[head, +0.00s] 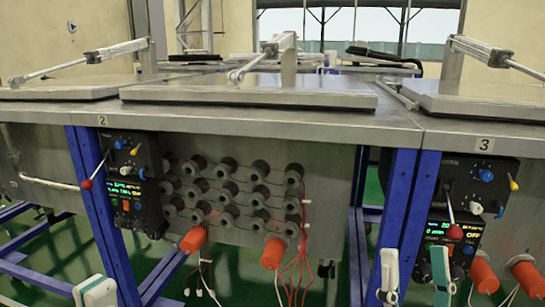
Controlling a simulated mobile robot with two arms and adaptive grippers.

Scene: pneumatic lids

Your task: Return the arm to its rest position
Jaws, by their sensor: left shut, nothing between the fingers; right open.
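My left gripper (95,291) shows at the bottom left edge, with only its pale tip in view. It is shut and empty, below the panel marked 2 and apart from it. My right gripper (414,280) is at the bottom right with its two pale fingers apart and nothing between them. It is in front of the blue frame leg, left of the panel marked 3. The rest of both arms is out of view.
Flat metal lids (250,93) lie on the steel bench (400,128), with pneumatic cylinders (265,55) above. Red-knobbed levers (86,184) hang from the control panels (130,160). Orange plugs (272,253) and loose wires hang below the middle. Blue legs (100,220) stand between.

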